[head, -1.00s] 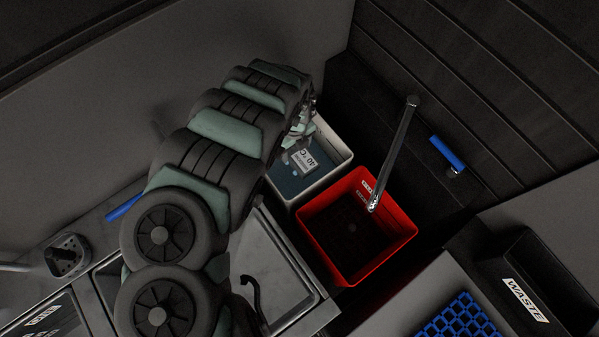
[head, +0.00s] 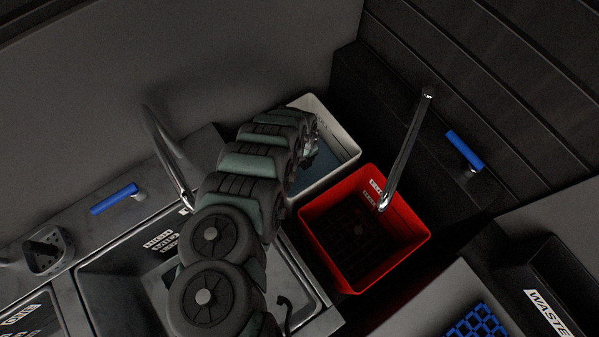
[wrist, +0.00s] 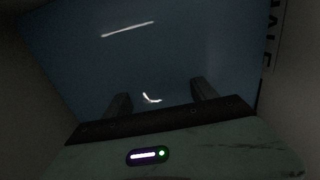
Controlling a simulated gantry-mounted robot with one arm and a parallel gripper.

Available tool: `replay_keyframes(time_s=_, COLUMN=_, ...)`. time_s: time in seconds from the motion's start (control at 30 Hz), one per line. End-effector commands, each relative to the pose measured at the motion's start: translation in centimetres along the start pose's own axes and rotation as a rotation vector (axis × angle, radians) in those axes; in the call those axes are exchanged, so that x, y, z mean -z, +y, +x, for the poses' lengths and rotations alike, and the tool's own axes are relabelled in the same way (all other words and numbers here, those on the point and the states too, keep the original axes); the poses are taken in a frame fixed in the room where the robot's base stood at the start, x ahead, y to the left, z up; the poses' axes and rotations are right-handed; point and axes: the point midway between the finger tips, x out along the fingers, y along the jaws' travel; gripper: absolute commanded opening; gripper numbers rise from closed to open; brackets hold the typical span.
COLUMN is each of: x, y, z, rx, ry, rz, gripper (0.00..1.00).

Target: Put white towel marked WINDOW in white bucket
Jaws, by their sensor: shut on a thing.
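The white bucket (head: 328,178) stands at the back, left of the red crate, with blue liquid in it. My gripper (wrist: 160,98) is over or in the bucket; in the head view my arm hides most of it. In the wrist view its two dark fingers stand apart against the blue. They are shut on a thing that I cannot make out. I see no white towel marked WINDOW in either view now. The bucket's pale inner wall (wrist: 290,110) shows at the right of the wrist view, with dark lettering.
The red crate (head: 415,248) touches or nearly touches the bucket, with a metal tap (head: 410,145) above it. A sink (head: 115,290) with another tap (head: 168,155) lies left of my arm. A waste bin (head: 570,270) and blue rack (head: 478,325) are at lower right.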

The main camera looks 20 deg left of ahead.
Motion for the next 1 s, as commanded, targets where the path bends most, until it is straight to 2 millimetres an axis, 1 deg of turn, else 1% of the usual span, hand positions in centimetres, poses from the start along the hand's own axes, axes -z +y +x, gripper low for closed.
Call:
replay_keyframes(time_s=0.13, x=0.0, y=0.1, z=0.8, rx=-0.001, ry=0.0, rz=-0.001, gripper=0.18)
replay_keyframes(time_s=0.4, x=0.1, y=0.1, z=3.8, rx=-0.001, ry=0.001, rz=-0.001, gripper=0.18)
replay_keyframes(time_s=0.5, x=-0.1, y=0.1, z=4.1, rx=-0.002, ry=-0.002, rz=-0.001, gripper=0.18)
replay_keyframes(time_s=0.73, x=-0.1, y=0.1, z=4.1, rx=-0.003, ry=-0.001, rz=-0.001, gripper=0.18)
replay_keyframes(time_s=0.87, x=-0.1, y=0.2, z=4.5, rx=-0.003, ry=-0.001, rz=-0.001, gripper=0.18)
replay_keyframes(time_s=0.9, x=-0.1, y=0.2, z=4.4, rx=-0.003, ry=-0.001, rz=-0.001, gripper=0.68)
replay_keyframes(time_s=1.0, x=-0.1, y=0.2, z=4.3, rx=-0.003, ry=0.0, rz=-0.001, gripper=0.76)
